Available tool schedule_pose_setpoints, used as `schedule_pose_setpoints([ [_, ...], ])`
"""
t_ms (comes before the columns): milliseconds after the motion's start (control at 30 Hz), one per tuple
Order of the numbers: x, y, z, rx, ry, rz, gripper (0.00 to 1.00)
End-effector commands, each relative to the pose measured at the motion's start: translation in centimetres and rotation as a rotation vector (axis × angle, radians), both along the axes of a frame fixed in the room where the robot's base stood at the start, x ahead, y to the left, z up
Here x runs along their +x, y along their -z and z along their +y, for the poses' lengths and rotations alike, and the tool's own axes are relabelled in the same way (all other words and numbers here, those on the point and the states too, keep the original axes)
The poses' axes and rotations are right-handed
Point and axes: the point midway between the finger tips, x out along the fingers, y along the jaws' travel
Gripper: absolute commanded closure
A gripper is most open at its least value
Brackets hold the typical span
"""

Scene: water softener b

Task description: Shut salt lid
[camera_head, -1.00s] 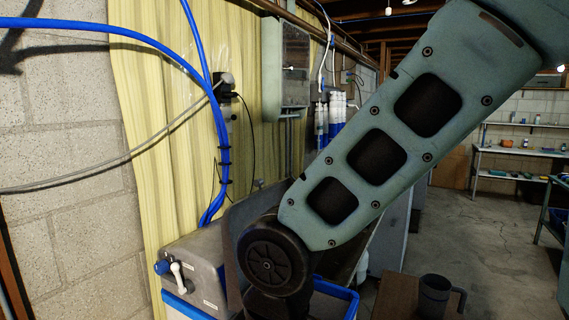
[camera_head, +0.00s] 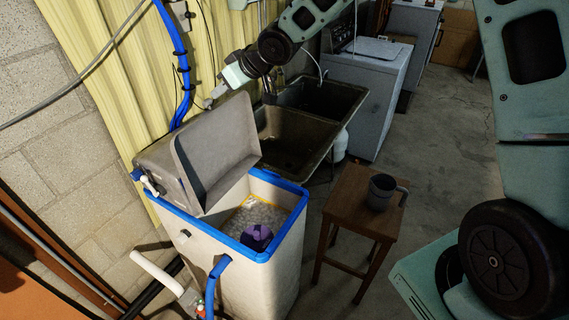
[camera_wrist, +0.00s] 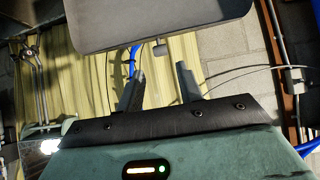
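The grey salt lid (camera_head: 222,148) stands raised and tilted open on the softener cabinet (camera_head: 245,270), which has a blue rim (camera_head: 262,252). Pale salt (camera_head: 255,215) and a purple round thing (camera_head: 257,237) show inside. My gripper (camera_head: 212,98) is above and behind the lid's upper edge, apart from it as far as I can tell. In the wrist view my gripper (camera_wrist: 160,74) has its two fingers spread, with nothing between them. A grey panel, apparently the lid (camera_wrist: 155,22), spans the top of that view beyond the fingers.
A double sink (camera_head: 285,135) stands behind the cabinet. A wooden stool (camera_head: 350,205) with a dark mug (camera_head: 381,190) is to the right. A blue hose (camera_head: 183,70) and yellow sheeting (camera_head: 115,60) line the wall. Bare floor lies further right.

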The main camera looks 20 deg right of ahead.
Motion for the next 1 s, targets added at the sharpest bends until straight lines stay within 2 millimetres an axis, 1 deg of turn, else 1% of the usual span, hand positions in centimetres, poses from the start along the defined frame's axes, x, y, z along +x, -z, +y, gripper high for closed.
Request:
schedule_pose_setpoints([
  [233,1.0,1.5,0.8,0.0,0.0,0.0,0.64],
  [667,4.7,5.4,3.6,-0.001,-0.001,0.002,0.64],
  [700,5.0,5.4,3.7,-0.001,0.0,0.002,0.66],
  [767,4.8,5.1,3.6,-0.002,0.001,0.002,0.83],
  [800,4.9,5.1,3.5,-0.002,0.001,0.001,0.93],
  [1000,4.9,4.9,3.5,0.0,0.002,-0.002,0.93],
])
